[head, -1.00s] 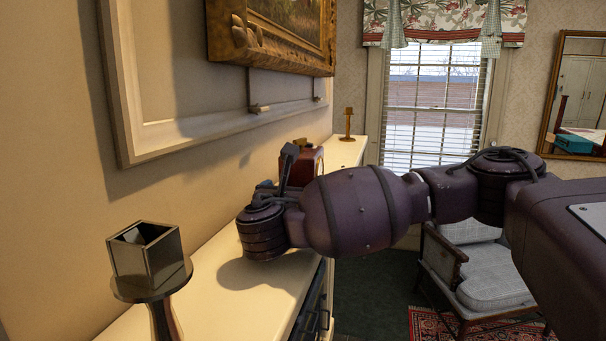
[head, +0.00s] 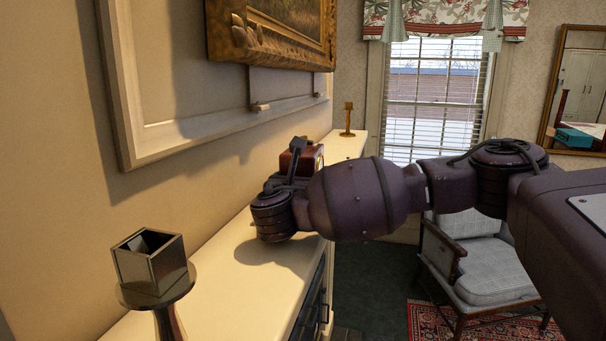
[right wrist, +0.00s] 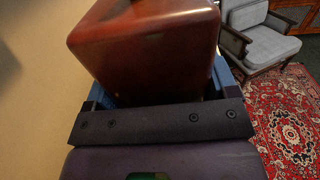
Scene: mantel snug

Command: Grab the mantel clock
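The mantel clock (head: 313,158), a reddish-brown wooden box, stands on the cream mantel shelf (head: 215,290). In the head view my right wrist and gripper (head: 294,160) cover much of its near side and its base. In the right wrist view the clock's glossy red-brown body (right wrist: 145,45) fills the upper middle, close to the gripper. The blue fingers of my right gripper (right wrist: 162,88) show on both sides of the clock, spread wide apart. The fingertips are hidden behind the clock, and firm contact is not visible. My left gripper is in neither view.
A dark candle stand with a square metal cup (head: 150,262) stands at the near end of the shelf. A gold candlestick (head: 348,118) stands at the far end. A framed painting (head: 275,40) hangs above. A grey armchair (head: 480,265) is on the floor to the right.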

